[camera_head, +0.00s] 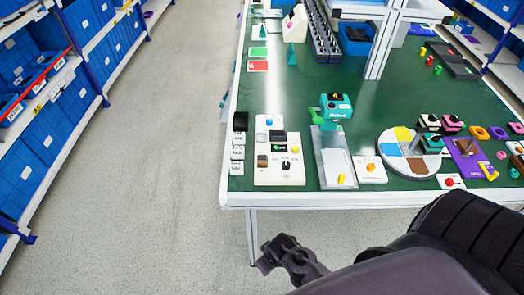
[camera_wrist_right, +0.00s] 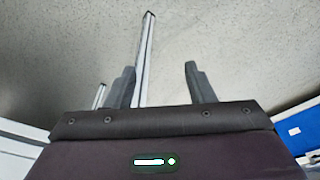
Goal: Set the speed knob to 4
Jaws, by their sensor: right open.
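A white control panel (camera_head: 280,150) stands near the table's front left corner, with several switches and a black rotary knob (camera_head: 286,166) low on it. A white plate to its right carries an orange knob (camera_head: 370,167). Labels and dial numbers are too small to read, so I cannot tell which is the speed knob or its setting. My right gripper (camera_head: 274,257) is below and in front of the table edge, apart from the panel. In the right wrist view the gripper (camera_wrist_right: 160,70) is open and empty, with floor beyond. My left gripper is not in view.
The green table (camera_head: 265,95) has a white front edge (camera_head: 350,200). A grey tray (camera_head: 335,163), a coloured disc (camera_head: 405,165) and several small devices crowd its front right. White posts (camera_head: 382,45) rise behind. Open floor (camera_head: 150,150) lies left, beside blue bin shelves (camera_head: 75,110).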

